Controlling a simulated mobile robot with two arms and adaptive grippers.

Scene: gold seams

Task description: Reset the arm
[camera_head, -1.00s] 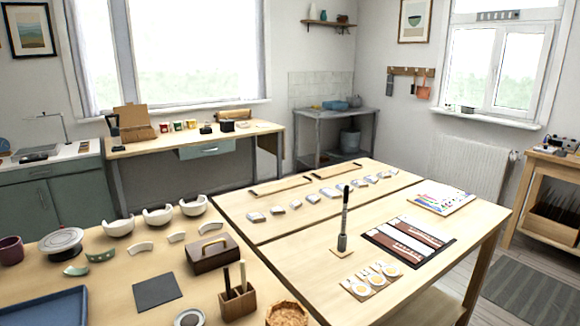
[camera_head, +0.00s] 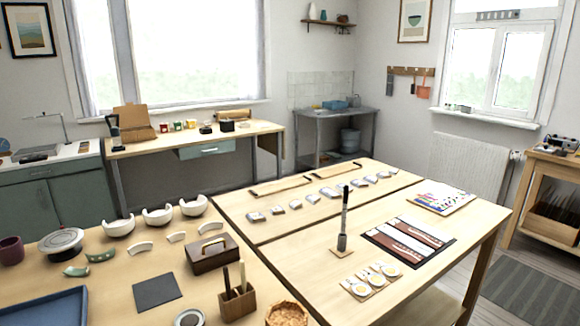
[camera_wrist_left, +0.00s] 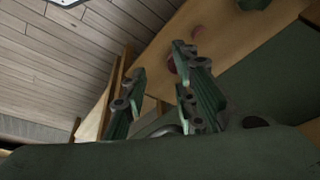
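My left gripper (camera_wrist_left: 158,68) shows only in the left wrist view. Its two green ridged fingers stand apart with nothing between them, so it is open and empty. A wooden surface (camera_wrist_left: 150,48) and a plank floor lie beyond its fingertips. Neither arm shows in the head view, and my right gripper is not in any view.
In the head view, the near table holds several white broken bowls (camera_head: 158,216), a dark box (camera_head: 212,254), a blue tray (camera_head: 45,310) and a cork-like bowl (camera_head: 287,315). The right table holds a brush in a stand (camera_head: 343,225) and a dark mat (camera_head: 408,243).

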